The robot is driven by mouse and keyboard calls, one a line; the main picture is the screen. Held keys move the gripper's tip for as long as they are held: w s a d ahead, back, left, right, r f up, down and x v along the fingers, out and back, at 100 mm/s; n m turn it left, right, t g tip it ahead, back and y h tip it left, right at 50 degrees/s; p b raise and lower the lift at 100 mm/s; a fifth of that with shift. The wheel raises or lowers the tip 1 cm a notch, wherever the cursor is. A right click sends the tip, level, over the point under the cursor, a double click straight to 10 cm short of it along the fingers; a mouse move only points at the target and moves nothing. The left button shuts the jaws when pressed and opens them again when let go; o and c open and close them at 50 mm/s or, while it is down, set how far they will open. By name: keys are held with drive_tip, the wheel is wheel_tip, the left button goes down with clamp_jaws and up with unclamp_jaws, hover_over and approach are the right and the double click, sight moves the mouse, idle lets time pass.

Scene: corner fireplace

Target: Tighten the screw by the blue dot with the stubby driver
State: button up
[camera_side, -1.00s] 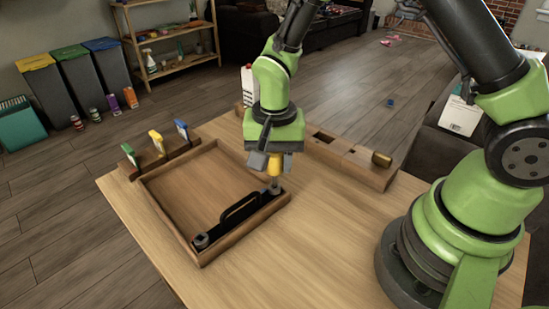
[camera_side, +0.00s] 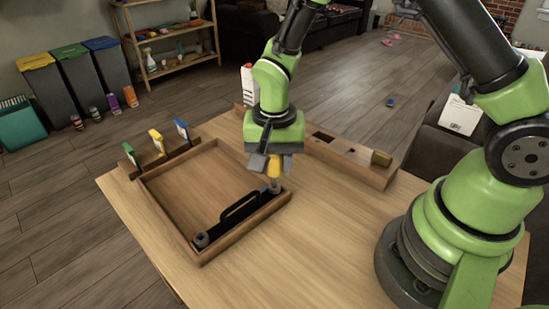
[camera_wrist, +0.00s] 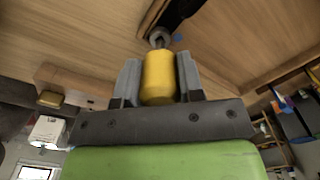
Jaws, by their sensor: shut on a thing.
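My gripper (camera_side: 273,163) is shut on the yellow-handled stubby driver (camera_wrist: 159,76), which points down over the right end of a black handle (camera_side: 238,208). In the wrist view, a grey round screw head (camera_wrist: 159,37) shows just beyond the driver, with a blue dot (camera_wrist: 178,38) close beside it. The driver's tip is hidden behind its handle, so I cannot tell if it sits in the screw. Another grey screw (camera_side: 201,240) stands at the left end of the black handle.
The black handle lies along the near right side of a shallow wooden tray (camera_side: 160,205). A rack with blue, yellow and green tags (camera_side: 157,140) stands at the tray's far left. A wooden block with holes (camera_side: 345,160) lies behind my gripper. The table's front right is bare.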

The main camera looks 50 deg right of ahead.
drive_tip(key=shift+f, duration=0.45)
idle(0.3)
drive_tip(key=m, duration=0.3)
idle(0.4)
drive_tip(key=shift+m, duration=3.3)
